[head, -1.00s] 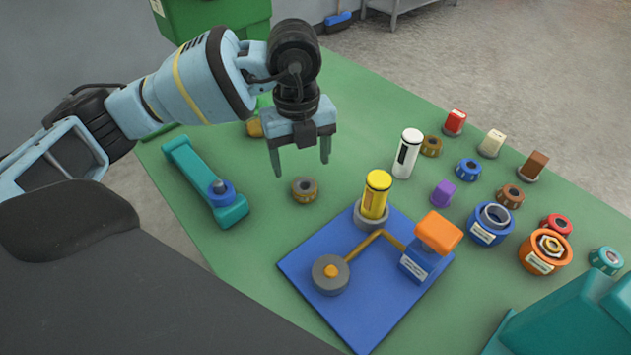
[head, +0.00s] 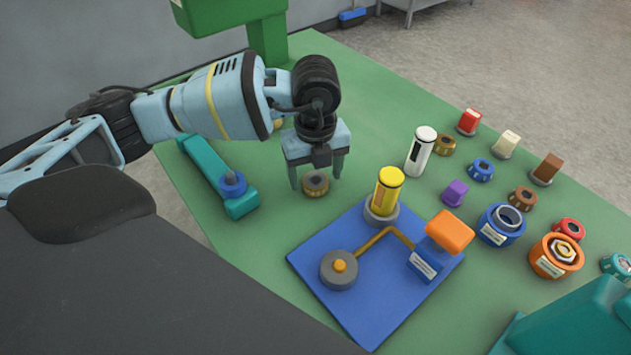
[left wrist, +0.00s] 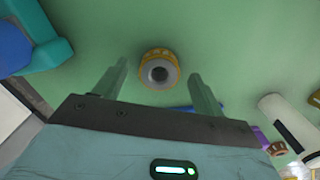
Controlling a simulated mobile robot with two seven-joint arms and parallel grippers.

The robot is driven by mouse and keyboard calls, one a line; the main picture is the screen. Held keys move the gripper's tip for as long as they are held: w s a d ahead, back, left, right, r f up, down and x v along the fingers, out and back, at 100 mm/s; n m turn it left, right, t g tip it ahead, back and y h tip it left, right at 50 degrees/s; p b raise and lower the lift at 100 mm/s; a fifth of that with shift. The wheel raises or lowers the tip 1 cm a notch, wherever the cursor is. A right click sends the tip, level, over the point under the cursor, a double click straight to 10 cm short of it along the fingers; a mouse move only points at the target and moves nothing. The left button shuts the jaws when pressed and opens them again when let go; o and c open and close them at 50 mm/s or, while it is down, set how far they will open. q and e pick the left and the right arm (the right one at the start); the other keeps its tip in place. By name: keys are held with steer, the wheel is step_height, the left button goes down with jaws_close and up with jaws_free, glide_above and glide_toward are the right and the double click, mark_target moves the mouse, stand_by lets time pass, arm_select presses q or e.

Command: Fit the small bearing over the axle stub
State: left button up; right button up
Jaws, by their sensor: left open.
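The small bearing (head: 316,190), a brown-gold ring with a grey centre, lies flat on the green table. My left gripper (head: 316,182) is open, pointing down, with one finger on each side of the bearing. In the left wrist view the bearing (left wrist: 158,80) sits between the two fingertips, with gaps on both sides, not held. A teal bar (head: 205,166) lies to the left; at its near end a short grey stub (head: 231,178) stands in a blue collar (head: 236,190), which looks like the axle stub. My right gripper is not in view.
A blue board (head: 350,315) with a yellow cylinder (head: 387,190), a grey disc (head: 339,272) and an orange-topped block (head: 449,232) lies right of the gripper. A white cylinder (head: 421,152) stands behind. Several rings and blocks fill the right side. The green table between bar and board is clear.

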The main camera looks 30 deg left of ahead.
arm_select(q)
steer(key=shift+f, duration=0.6)
steer(key=c, duration=1.1)
steer(key=shift+r, duration=0.2)
steer(key=shift+r, duration=0.2)
steer(key=r, duration=0.3)
steer(key=shift+s, duration=0.2)
steer(key=s, duration=1)
steer(key=s+d+r, duration=0.1)
steer(key=s, duration=0.4)
steer(key=shift+s+r, duration=0.1)
steer(key=shift+s, duration=0.25)
